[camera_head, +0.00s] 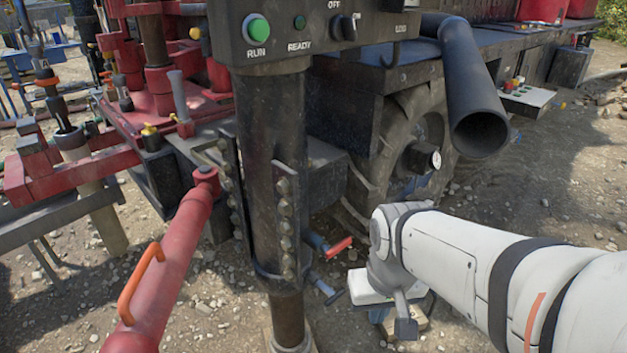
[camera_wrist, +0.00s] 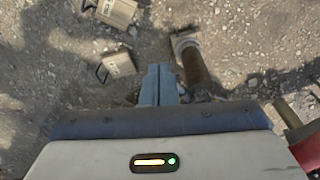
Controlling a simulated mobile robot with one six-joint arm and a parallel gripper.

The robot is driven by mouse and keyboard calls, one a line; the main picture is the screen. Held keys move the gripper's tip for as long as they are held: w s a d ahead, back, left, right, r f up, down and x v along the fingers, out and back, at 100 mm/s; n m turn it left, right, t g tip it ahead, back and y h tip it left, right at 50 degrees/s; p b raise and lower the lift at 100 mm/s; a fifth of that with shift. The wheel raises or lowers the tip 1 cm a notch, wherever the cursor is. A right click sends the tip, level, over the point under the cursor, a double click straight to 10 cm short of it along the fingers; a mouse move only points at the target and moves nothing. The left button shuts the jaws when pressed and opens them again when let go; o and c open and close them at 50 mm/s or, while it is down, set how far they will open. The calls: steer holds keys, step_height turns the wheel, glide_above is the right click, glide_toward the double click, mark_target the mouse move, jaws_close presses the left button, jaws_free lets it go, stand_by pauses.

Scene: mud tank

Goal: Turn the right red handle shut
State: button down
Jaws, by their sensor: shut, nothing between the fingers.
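A small red handle (camera_head: 338,247) sticks out from a blue fitting low behind the dark upright post, right of the post in the head view. A second, grey-blue bar (camera_head: 335,297) lies a little below it; I cannot tell if it is a handle. My gripper shows blue closed fingers (camera_wrist: 160,85) in the wrist view, pointing toward the ground with nothing between them. In the head view my white wrist is just right of the red handle, apart from it, and the fingertips are hard to make out. A red part (camera_wrist: 303,146) shows at the wrist view's right edge; I cannot tell what it is.
The dark post (camera_head: 275,180) stands left of my arm, with its foot (camera_wrist: 190,60) near my fingers in the wrist view. A red cylinder (camera_head: 175,265) slants at left. A large tyre (camera_head: 410,140) and a black pipe (camera_head: 475,100) stand behind. Boxes (camera_wrist: 118,65) lie on gravel.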

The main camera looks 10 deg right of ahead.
steer(key=w+d+r+n+p, duration=0.1)
steer(key=w+r+p, duration=0.2)
steer(key=w+r, duration=0.15)
steer(key=r+n+g+p, duration=0.1)
steer(key=n+p, duration=0.5)
steer(key=p, duration=0.3)
glide_above(344, 242)
steer(key=shift+w+r, duration=0.1)
steer(key=shift+r, duration=0.05)
step_height(344, 242, down, 14)
